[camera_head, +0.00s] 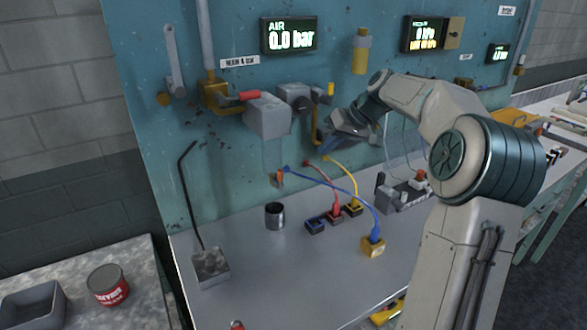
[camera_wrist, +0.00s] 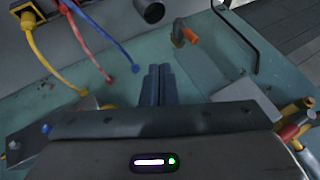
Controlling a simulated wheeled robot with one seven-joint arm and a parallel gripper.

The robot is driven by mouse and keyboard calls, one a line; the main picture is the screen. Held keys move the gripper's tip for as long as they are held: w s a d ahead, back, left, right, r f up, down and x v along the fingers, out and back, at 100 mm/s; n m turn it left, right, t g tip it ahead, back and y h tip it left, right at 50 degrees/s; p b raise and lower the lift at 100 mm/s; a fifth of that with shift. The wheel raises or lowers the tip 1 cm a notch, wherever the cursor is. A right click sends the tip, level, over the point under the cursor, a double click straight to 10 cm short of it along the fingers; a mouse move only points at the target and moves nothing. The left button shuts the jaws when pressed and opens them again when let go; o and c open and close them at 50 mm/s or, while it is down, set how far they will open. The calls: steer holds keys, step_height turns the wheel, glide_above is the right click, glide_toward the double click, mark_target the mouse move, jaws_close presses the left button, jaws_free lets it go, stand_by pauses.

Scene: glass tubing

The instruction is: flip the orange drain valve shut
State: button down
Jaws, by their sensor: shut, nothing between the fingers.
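The orange drain valve (camera_head: 281,177) is a small orange lever low on the blue panel, above a dark metal cup (camera_head: 275,215). In the wrist view its orange lever (camera_wrist: 188,34) sits on a short brownish-grey fitting, right of the cup (camera_wrist: 150,10). I cannot tell the lever's exact setting. My gripper (camera_head: 333,141) is by the panel, up and right of the valve. In the wrist view its two dark fingers (camera_wrist: 158,72) are together with nothing between them, apart from the lever.
A grey box (camera_head: 267,117) with a red handle and a yellow pipe (camera_head: 316,125) stick out from the panel near my gripper. Blue, red and yellow hoses (camera_head: 338,187) cross below it. A thin dark bent rod (camera_head: 190,195) stands left. The bench (camera_head: 250,262) front is mostly clear.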

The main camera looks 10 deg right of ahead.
steer(key=w+a+f+p, duration=0.2)
steer(key=a+f, duration=0.5)
steer(key=a, duration=0.1)
steer(key=shift+w+a+f+p, duration=0.15)
steer(key=shift+w+a+p, duration=0.1)
steer(key=shift+a+p, duration=0.1)
steer(key=shift+a+b, duration=0.1)
steer(key=shift+b, duration=0.2)
